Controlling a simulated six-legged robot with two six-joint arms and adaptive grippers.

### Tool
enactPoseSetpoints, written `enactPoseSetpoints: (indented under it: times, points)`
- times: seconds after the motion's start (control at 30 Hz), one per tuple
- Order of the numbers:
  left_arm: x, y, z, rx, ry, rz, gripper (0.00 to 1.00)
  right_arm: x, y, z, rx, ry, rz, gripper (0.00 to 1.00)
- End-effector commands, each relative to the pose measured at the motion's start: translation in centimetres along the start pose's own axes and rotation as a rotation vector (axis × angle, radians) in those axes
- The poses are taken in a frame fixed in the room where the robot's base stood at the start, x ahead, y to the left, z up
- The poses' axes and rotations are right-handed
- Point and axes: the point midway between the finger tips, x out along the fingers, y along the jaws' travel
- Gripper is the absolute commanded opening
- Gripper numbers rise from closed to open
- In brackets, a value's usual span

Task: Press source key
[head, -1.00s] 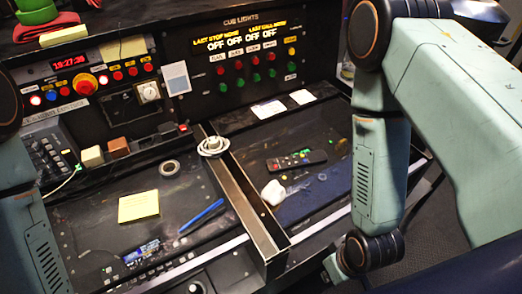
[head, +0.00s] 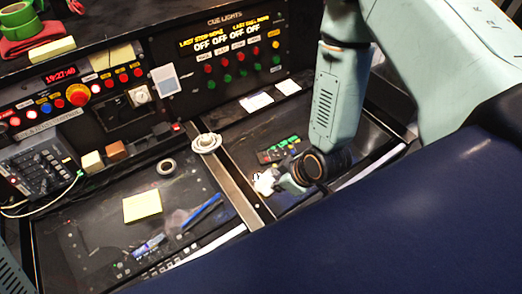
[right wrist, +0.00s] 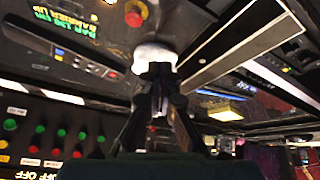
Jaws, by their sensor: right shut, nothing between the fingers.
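I cannot make out a key marked "source" in either view. The cue lights panel (head: 218,58) stands at the back with rows of red and green buttons and lit "OFF" words; it also shows in the right wrist view (right wrist: 45,128). My right gripper (head: 281,184) is low over the right desk section, beside a small white lump (head: 264,183). In the right wrist view its fingers (right wrist: 158,75) are shut and empty, with the white lump (right wrist: 155,55) right at their tips. I cannot tell whether they touch. My left gripper is out of view.
A black remote (head: 280,150) lies behind my right gripper. A raised divider (head: 235,185) with a coiled white cable (head: 206,143) runs to its left. A yellow note (head: 142,206) and blue pen (head: 202,210) lie on the left desk. A red button (right wrist: 135,13) shows beyond the lump.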

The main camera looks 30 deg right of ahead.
Motion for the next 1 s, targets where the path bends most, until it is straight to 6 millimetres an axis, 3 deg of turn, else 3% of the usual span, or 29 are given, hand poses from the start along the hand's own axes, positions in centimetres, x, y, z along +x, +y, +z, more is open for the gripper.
enactPoseSetpoints:
  times: [0.2,0.4,0.6,1.0]
  points:
    - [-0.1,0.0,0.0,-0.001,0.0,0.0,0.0,-0.2,5.8,-6.3,-0.268,0.163,0.083,0.0]
    - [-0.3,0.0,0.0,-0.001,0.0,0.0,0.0,-1.0,9.6,-10.2,-0.465,0.249,0.159,0.0]
    - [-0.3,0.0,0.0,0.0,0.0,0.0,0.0,-1.4,10.8,-11.7,-0.542,0.277,0.19,0.0]
    - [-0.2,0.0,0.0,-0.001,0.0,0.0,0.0,-1.3,10.8,-11.7,-0.544,0.277,0.19,0.0]
